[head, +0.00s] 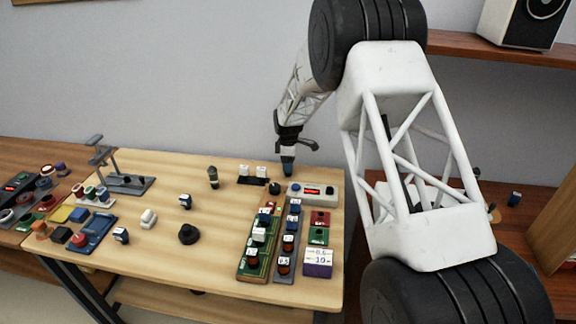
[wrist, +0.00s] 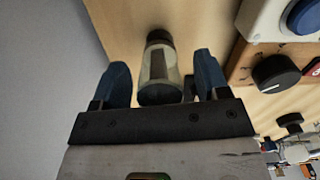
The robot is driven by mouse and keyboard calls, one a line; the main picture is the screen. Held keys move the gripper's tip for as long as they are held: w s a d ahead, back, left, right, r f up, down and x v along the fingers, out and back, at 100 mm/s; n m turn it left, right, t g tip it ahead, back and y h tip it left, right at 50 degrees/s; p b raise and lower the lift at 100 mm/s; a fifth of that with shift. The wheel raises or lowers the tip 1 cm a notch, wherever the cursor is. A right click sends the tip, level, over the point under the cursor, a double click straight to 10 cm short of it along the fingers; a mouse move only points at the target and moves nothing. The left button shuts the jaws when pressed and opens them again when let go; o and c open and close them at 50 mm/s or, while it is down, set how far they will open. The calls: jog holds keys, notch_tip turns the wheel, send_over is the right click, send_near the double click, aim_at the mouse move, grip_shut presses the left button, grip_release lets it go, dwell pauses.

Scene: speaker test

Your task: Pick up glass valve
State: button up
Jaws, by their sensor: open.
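The glass valve (wrist: 158,65), a clear cylinder with dark ends, lies between the two blue fingers of my gripper (wrist: 161,68) in the wrist view. The fingers are open, with a visible gap on each side of the valve. In the head view my gripper (head: 288,168) points down at the back right of the wooden table, and I cannot make out the valve there, behind or below the fingers.
A grey box with a red display (head: 313,193) stands close in front of my gripper. White parts on a black base (head: 252,180) are to its left. Boards with several components fill the table's right front. A small dark upright part (head: 213,177) stands farther left.

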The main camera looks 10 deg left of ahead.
jog(key=c, duration=1)
jog(key=shift+r, duration=0.1)
jog(key=shift+r, duration=4.95)
